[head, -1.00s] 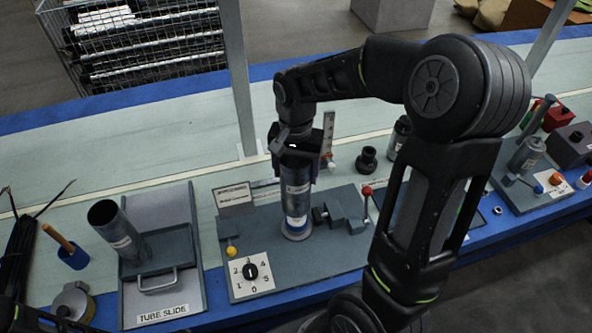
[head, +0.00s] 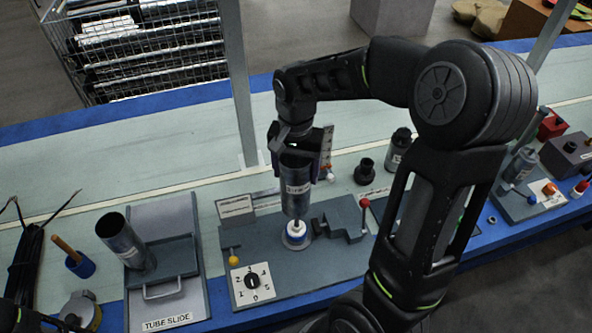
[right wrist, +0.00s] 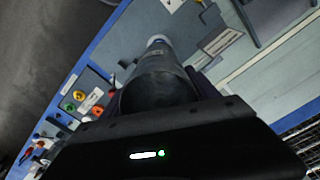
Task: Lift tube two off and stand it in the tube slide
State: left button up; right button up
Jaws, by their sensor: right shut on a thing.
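My right gripper (head: 298,158) is shut on a grey metal tube with a pale label (head: 297,190), gripping its upper part. The tube hangs upright just above the white and blue seat (head: 296,235) on the grey fixture; a small gap shows between them. In the right wrist view the tube (right wrist: 160,75) runs away from the jaws. The tube slide (head: 165,216) is at the left, with its name on the front edge. Another tube (head: 122,240) stands in its left side, leaning.
The grey fixture plate (head: 270,262) carries a dial, a yellow knob, a clamp block (head: 343,215) and a red-knobbed lever. A blue holder (head: 80,265) and black cable lie left of the slide. A post (head: 240,90) rises behind. A dark cup (head: 365,172) stands right.

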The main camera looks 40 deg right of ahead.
jog(key=shift+r+p, duration=1.25)
jog(key=shift+r, duration=0.65)
jog(key=shift+w, duration=0.15)
jog(key=w+a+f+n+b, duration=0.2)
jog(key=w+a+n, duration=0.7)
jog(key=a, duration=0.3)
jog(key=shift+w+a+f+n, duration=0.25)
jog(key=shift+w+f+n, duration=0.15)
jog(key=shift+w, duration=0.15)
jog(key=shift+a, duration=0.1)
